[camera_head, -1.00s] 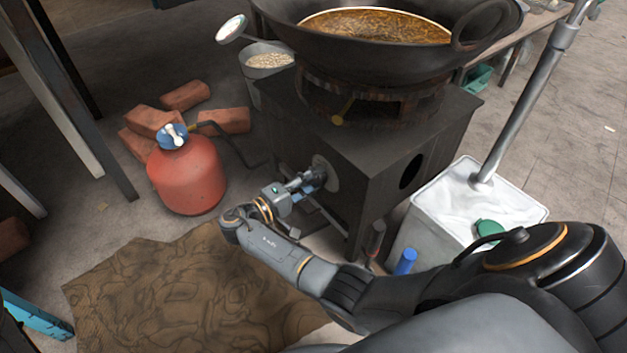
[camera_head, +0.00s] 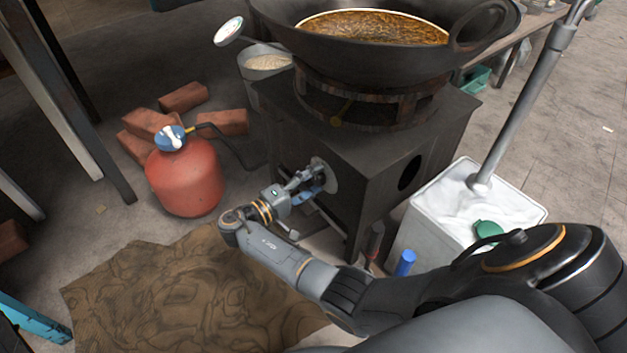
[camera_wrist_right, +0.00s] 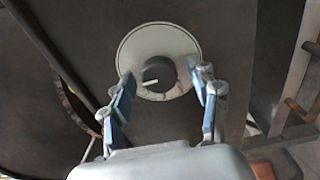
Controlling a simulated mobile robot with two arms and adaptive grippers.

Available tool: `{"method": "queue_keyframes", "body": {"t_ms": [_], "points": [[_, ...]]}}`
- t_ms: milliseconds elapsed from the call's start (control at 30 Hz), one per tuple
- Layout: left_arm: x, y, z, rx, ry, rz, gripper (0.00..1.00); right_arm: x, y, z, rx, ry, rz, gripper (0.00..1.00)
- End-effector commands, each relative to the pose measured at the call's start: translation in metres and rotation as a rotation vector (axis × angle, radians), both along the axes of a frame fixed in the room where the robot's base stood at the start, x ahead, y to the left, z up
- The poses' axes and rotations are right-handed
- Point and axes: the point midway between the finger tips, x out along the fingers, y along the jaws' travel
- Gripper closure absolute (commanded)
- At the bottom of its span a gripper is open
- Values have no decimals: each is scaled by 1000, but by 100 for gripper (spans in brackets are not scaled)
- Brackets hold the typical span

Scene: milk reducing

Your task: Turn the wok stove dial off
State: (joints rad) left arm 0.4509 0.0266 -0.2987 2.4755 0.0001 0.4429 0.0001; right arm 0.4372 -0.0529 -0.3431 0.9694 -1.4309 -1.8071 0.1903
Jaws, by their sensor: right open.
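The wok stove (camera_head: 390,160) is a dark metal box with a large wok (camera_head: 380,60) of brown food on top. Its dial shows in the right wrist view as a black round knob (camera_wrist_right: 158,72) with a white pointer mark aimed left and slightly down, on a pale disc (camera_wrist_right: 137,45). My right gripper (camera_head: 312,181) is at the stove's front face by the disc, which it partly covers in the head view. In the right wrist view its blue-padded fingers (camera_wrist_right: 166,100) are apart, one on each side below the knob, with visible gaps. My left gripper is not in view.
A red gas cylinder (camera_head: 186,180) with a hose stands left of the stove, beside several bricks (camera_head: 184,97). A white bin (camera_head: 420,228) stands at the stove's right. A brown crumpled cloth (camera_head: 190,295) lies on the floor below my right arm.

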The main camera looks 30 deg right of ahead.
Motion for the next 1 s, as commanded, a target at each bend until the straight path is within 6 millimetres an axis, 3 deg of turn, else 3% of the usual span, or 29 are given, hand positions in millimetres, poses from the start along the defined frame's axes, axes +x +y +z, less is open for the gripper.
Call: {"method": "queue_keyframes", "body": {"t_ms": [500, 1000], "points": [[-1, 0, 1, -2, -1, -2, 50, -5, 69, 0, 1, 0, 0, 39], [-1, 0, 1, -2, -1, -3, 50, -6, 73, 0, -1, 0, -1, 39]]}}
